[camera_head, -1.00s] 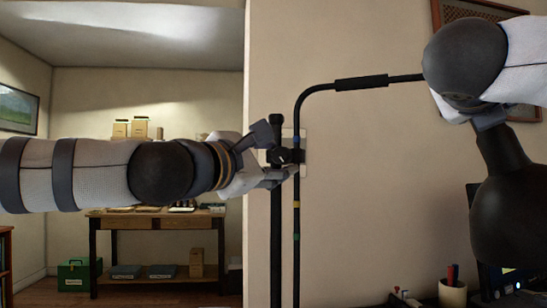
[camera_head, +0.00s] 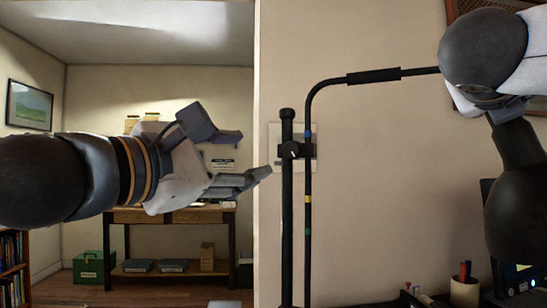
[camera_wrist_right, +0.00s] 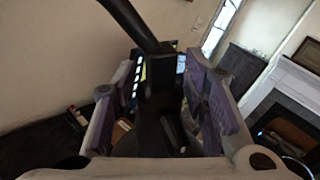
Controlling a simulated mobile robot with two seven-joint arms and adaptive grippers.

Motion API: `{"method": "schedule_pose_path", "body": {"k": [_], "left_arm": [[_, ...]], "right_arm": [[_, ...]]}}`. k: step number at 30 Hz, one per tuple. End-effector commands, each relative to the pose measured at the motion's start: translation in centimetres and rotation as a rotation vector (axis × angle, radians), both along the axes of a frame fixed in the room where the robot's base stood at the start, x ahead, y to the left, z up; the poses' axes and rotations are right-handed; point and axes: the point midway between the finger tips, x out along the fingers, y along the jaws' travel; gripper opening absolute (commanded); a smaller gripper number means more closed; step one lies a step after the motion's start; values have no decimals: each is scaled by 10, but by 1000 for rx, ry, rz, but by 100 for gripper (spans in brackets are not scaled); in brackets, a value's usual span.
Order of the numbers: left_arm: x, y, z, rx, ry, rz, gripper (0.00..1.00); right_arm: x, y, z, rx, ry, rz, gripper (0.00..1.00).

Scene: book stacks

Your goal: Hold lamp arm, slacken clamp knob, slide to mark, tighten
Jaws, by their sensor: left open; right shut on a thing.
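The black lamp arm (camera_head: 308,178) runs up beside a black upright pole (camera_head: 287,210), then bends right to the dark lamp head (camera_head: 514,195). A black clamp with a knob (camera_head: 295,150) joins rod and pole. The rod has a blue band just above the clamp, and yellow and green bands below it. My left gripper (camera_head: 254,154) is open and empty, left of the clamp and apart from it. My right gripper (camera_head: 488,112) is shut on the lamp arm near the lamp head. The right wrist view shows the dark arm part (camera_wrist_right: 160,110) between its fingers.
A pale plate (camera_head: 274,140) is on the wall behind the clamp. A pen cup (camera_head: 459,293) stands low at the right. A wooden table (camera_head: 150,216), a green box (camera_head: 88,268) and a bookshelf (camera_head: 12,262) are farther back at the left.

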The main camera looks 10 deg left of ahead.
Motion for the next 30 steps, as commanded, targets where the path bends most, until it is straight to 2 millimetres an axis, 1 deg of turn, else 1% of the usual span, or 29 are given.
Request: {"method": "schedule_pose_path", "body": {"k": [3, 4, 5, 6, 7, 14, 17, 20, 24, 27, 30], "left_arm": [[0, 0, 1, 0, -1, -1, 47], [0, 0, 1, 0, -1, -1, 47], [0, 0, 1, 0, -1, -1, 47], [0, 0, 1, 0, -1, -1, 47], [0, 0, 1, 0, -1, -1, 47], [0, -1, 0, 0, -1, -1, 47], [1, -1, 0, 0, 0, -1, 47], [1, -1, 0, 0, 0, -1, 47], [0, -1, 0, 0, -1, -1, 47], [1, 0, 0, 0, -1, -1, 47], [1, -1, 0, 0, 0, -1, 47]], "right_arm": [[-1, -1, 3, 0, -5, -3, 7], [-1, -1, 3, 0, -5, -3, 44], [-1, -1, 3, 0, -5, -3, 51], [-1, -1, 2, 0, -5, -2, 60], [-1, -1, 2, 0, -5, -2, 63], [0, 0, 1, 0, -2, 0, 63], [-4, 3, 1, -2, -2, 1, 63], [-19, 14, 2, -2, -3, 4, 63], [-51, 36, 2, -4, -5, 3, 63], [-72, 50, 1, -2, -4, 3, 63], [-88, 60, 1, -1, -4, 1, 63]]}}
